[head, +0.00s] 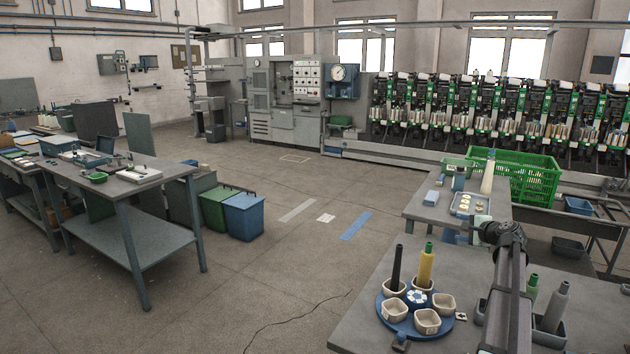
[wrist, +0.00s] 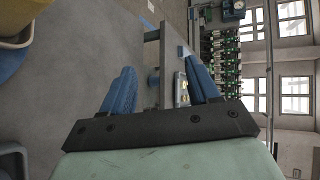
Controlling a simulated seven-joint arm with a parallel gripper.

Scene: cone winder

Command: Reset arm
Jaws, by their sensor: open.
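My gripper (wrist: 160,66) shows in the wrist view with its two blue fingers well apart and nothing between them. In the head view my arm reaches up from the lower right over the near grey table (head: 460,275), and its far end covers part of the area behind it. The fingers cannot be made out clearly there. A round blue carousel (head: 391,322) with several pale cups stands on the table to the left of my arm. A black tube (head: 397,268) and a yellow tube (head: 426,264) stand upright in its back cups.
Behind are a tray (head: 470,204) of small round pieces, a pale cone (head: 488,172) and a green crate (head: 515,176). The winding machine (head: 500,110) lines the back. Floor left of the table is open.

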